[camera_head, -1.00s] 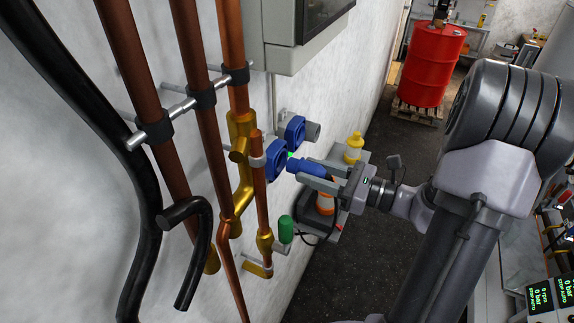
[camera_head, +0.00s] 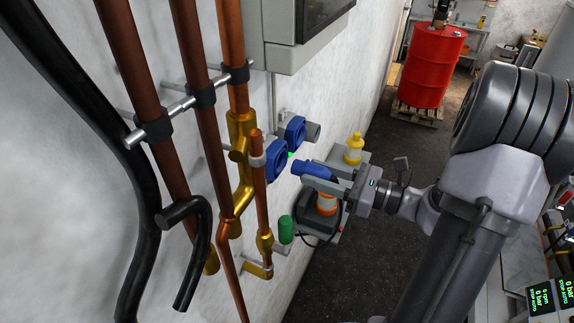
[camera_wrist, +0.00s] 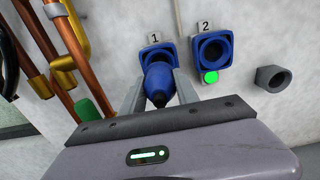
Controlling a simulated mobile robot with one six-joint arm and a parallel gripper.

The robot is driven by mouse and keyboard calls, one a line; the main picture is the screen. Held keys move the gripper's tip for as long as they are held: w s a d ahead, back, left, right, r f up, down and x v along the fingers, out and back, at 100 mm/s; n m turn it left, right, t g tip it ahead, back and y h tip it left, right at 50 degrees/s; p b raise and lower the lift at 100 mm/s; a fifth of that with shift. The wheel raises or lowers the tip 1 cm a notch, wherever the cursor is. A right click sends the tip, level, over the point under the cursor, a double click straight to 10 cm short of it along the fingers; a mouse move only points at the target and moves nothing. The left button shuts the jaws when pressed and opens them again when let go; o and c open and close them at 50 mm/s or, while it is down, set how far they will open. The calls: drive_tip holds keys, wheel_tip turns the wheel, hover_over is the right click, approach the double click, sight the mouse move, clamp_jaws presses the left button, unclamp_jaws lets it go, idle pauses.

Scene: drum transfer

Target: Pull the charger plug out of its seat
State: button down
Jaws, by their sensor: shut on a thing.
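The blue charger plug (camera_head: 312,170) is held between the fingers of my gripper (camera_head: 322,178), which is shut on it. In the head view a gap shows between the plug and the nearer blue socket (camera_head: 276,161) on the wall. In the wrist view the plug (camera_wrist: 159,83) points at the socket labelled 1 (camera_wrist: 150,50) and hides part of its opening. A second blue socket, labelled 2, (camera_wrist: 212,49) is empty to its right, with a lit green light (camera_wrist: 210,77) below it.
Copper and brass pipes (camera_head: 240,140) run down the wall left of the sockets. A green-capped valve (camera_head: 286,229) is below. A grey shelf (camera_head: 335,225) holds a yellow bottle (camera_head: 354,148) and an orange-and-white bottle (camera_head: 326,203). A red drum (camera_head: 432,67) stands far back.

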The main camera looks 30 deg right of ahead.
sight(331, 178)
drive_tip(key=shift+v, duration=2.55)
